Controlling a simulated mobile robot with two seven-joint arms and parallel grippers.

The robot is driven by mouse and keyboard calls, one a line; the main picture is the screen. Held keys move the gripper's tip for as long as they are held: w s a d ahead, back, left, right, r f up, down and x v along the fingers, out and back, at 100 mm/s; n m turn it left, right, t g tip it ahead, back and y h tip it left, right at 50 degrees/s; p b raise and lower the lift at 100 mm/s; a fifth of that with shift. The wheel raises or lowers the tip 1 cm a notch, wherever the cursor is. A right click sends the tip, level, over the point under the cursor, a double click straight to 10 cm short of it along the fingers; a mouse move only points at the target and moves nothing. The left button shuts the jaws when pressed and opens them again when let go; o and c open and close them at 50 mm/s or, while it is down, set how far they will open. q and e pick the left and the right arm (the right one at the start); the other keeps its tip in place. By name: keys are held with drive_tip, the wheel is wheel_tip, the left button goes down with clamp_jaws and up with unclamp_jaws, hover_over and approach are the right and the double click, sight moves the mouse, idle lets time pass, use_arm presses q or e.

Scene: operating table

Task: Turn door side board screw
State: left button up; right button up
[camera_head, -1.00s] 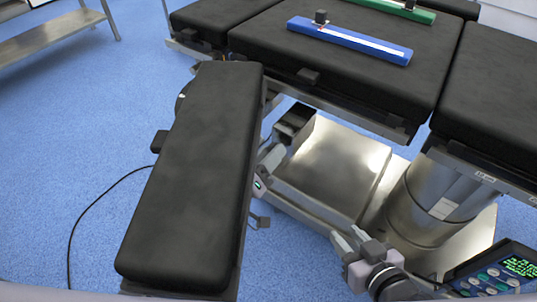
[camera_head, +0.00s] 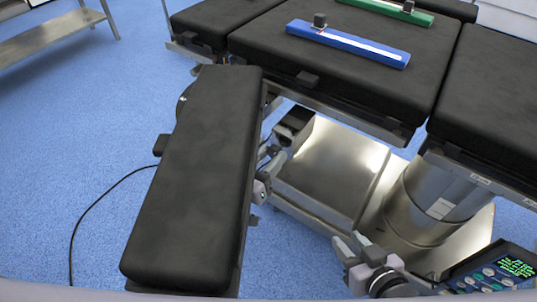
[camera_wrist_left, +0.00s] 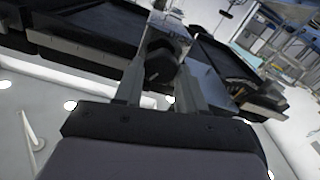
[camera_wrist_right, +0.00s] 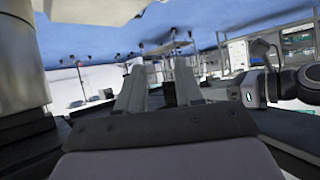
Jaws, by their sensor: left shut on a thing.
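The long black padded side board (camera_head: 195,180) slants down the left half of the head view, beside the table. My left gripper (camera_head: 268,172) is at the board's right edge, largely hidden by its own arm and the board. In the left wrist view, the left gripper (camera_wrist_left: 158,88) is shut on a dark rounded screw knob (camera_wrist_left: 160,66), with one finger on each side. My right gripper (camera_head: 350,243) is open and empty in front of the metal base; its fingers stand apart in the right wrist view (camera_wrist_right: 158,85).
The black table pads (camera_head: 340,65) carry a blue bar (camera_head: 350,42) and a green bar (camera_head: 395,10). A metal base (camera_head: 330,165) and column (camera_head: 425,205) stand right of the board. A cable (camera_head: 95,205) lies on the clear blue floor at left.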

use_arm(q)
drive_tip(key=m, duration=0.3)
drive_tip(key=shift+m, duration=0.3)
drive_tip(key=m, duration=0.2)
drive_tip(key=shift+m+p, duration=0.35)
drive_tip(key=shift+m, duration=0.05)
drive_tip(key=m, duration=0.4)
drive_tip(key=shift+s+d+f+m, duration=0.1)
drive_tip(key=shift+m, duration=0.2)
drive_tip(key=shift+f+m+b, duration=0.2)
drive_tip(key=shift+m+b, duration=0.7)
drive_tip(key=shift+m, duration=4.15)
drive_tip(key=shift+f+m+b, duration=0.15)
drive_tip(key=shift+m+b, duration=0.75)
drive_tip(key=shift+m, duration=4.15)
use_arm(e)
drive_tip(key=shift+w+a+r+n+t+y, duration=0.15)
drive_tip(key=shift+w+a+r, duration=0.05)
drive_tip(key=shift+a, duration=0.2)
drive_tip(key=shift+w+a+r+n+t+y, duration=0.15)
drive_tip(key=shift+w+a+r, duration=0.05)
drive_tip(key=shift+a, duration=0.15)
